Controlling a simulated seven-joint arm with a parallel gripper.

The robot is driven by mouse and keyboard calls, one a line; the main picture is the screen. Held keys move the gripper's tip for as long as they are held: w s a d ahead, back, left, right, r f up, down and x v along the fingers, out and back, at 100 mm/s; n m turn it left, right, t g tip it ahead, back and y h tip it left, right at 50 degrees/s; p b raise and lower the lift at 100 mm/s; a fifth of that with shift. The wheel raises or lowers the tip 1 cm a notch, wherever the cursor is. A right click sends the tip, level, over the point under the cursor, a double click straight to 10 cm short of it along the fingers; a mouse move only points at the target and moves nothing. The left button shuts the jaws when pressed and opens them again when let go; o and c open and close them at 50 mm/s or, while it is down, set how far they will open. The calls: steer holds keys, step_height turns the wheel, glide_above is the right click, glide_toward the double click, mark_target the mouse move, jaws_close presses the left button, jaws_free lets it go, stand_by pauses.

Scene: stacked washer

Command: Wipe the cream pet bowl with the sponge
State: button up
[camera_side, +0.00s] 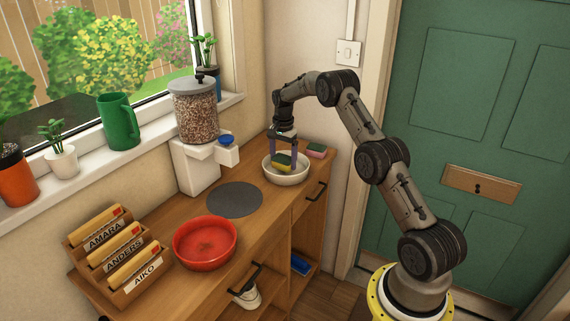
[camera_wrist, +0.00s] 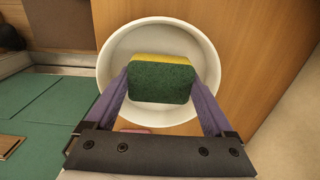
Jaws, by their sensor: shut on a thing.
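The cream pet bowl (camera_side: 297,174) stands upright on the wooden cabinet top, toward its far right end. It also shows in the wrist view (camera_wrist: 206,57) below my gripper. My gripper (camera_side: 283,160) points down over the bowl and is shut on a green and yellow sponge (camera_side: 281,163). In the wrist view the sponge (camera_wrist: 160,82) sits between the two purple fingers, with its green face toward the camera. It is within the bowl's outline. I cannot tell whether the sponge touches the bowl's inside.
A red bowl (camera_side: 205,243), a grey round mat (camera_side: 234,199) and a kibble dispenser (camera_side: 195,115) stand to the left. A pink sponge-like block (camera_side: 316,150) lies just behind the cream bowl. A wooden letter rack (camera_side: 117,250) is at front left.

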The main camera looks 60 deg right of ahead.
steer(key=shift+r, duration=2.8)
steer(key=shift+f, duration=0.1)
